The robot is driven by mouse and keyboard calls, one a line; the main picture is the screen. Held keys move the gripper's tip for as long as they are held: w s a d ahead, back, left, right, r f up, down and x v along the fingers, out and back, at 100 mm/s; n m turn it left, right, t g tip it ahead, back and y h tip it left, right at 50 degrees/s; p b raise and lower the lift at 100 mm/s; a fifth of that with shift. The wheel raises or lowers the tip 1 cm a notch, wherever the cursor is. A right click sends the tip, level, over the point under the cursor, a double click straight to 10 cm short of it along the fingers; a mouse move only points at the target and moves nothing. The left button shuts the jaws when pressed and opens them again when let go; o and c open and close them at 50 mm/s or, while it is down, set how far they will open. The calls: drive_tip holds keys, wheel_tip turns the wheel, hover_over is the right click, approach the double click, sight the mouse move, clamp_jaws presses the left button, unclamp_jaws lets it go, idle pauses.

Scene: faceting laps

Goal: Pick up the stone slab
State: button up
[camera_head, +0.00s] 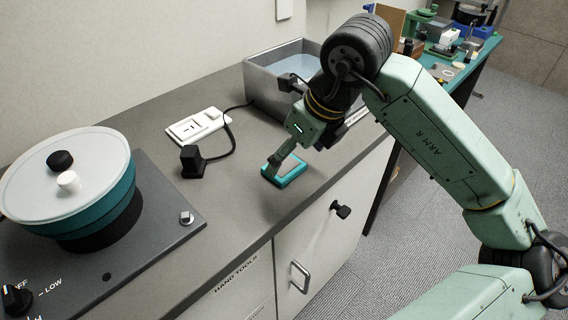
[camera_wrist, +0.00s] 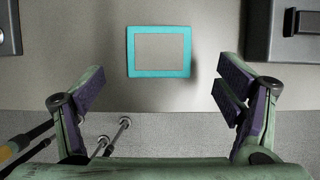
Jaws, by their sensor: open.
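The stone slab (camera_head: 291,171) looks like a flat grey rectangle with a teal border, lying on the grey counter near its front edge. In the wrist view the slab (camera_wrist: 160,52) lies flat beyond my fingertips, roughly centred between them. My gripper (camera_head: 284,160) is open and empty, pointing down at the slab. In the head view a finger hides part of the slab's left side. In the wrist view the fingers of my gripper (camera_wrist: 161,88) are spread wider than the slab, and none visibly touches it.
A lap machine (camera_head: 135,244) with a teal-rimmed disc stands at left. A metal basin (camera_head: 262,92) stands behind the slab to the right. A white socket plate (camera_head: 198,126) and black plug (camera_head: 193,161) lie behind it to the left. Cabinet handles (camera_head: 300,277) project from the front.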

sight(285, 166)
drive_tip(key=p+x, duration=0.1)
drive_tip(key=x, duration=0.3)
drive_tip(key=shift+a, duration=0.15)
drive_tip(key=shift+r, duration=0.1)
drive_tip(key=shift+c, duration=0.5)
drive_tip(key=c, duration=1.3)
